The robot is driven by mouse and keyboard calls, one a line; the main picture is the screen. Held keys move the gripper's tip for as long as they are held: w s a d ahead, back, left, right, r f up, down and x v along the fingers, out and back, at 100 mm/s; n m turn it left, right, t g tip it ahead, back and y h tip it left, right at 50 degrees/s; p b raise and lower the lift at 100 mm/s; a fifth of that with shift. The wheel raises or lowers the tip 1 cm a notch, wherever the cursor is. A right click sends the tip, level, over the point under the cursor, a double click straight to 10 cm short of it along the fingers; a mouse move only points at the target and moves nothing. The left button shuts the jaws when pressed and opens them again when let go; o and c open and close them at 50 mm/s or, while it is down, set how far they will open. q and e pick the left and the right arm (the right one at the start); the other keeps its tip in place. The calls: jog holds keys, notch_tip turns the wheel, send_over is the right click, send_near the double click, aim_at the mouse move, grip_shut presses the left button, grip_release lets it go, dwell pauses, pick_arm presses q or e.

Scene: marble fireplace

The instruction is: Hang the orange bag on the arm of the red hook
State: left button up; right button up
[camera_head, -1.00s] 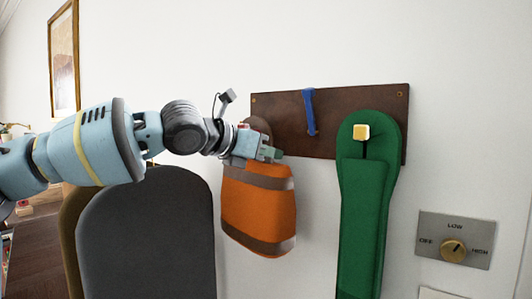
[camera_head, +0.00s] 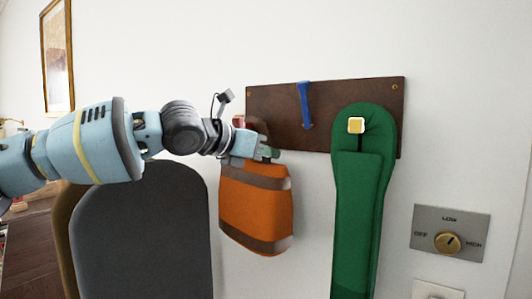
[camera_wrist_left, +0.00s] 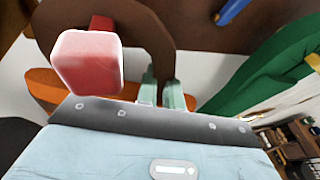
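The orange bag (camera_head: 255,205) has brown bands and a brown loop handle (camera_wrist_left: 150,35). It hangs upright against the wall below the left end of the board. The red hook (camera_wrist_left: 85,62) shows in the left wrist view as a block on a red stem, in front of the handle loop; in the head view only a bit of red shows behind my wrist. Whether the loop rests on the hook's arm I cannot tell. My left gripper (camera_head: 268,153) is at the bag's top, its pale green fingers (camera_wrist_left: 162,92) close on either side of the handle. My right gripper is out of view.
The dark wooden board (camera_head: 350,95) carries a blue hook (camera_head: 305,105) and a yellow-tipped hook (camera_head: 356,125), where a green padded thing (camera_head: 357,215) hangs. A dial plate (camera_head: 451,235) is at lower right. Dark rounded panels (camera_head: 140,235) stand below my left arm.

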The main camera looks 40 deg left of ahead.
pick_arm(q)
jog(key=o, duration=0.5)
jog(key=shift+s+r, duration=0.1)
jog(key=shift+c, duration=0.2)
jog(key=v, duration=0.7)
jog(key=shift+s, duration=0.4)
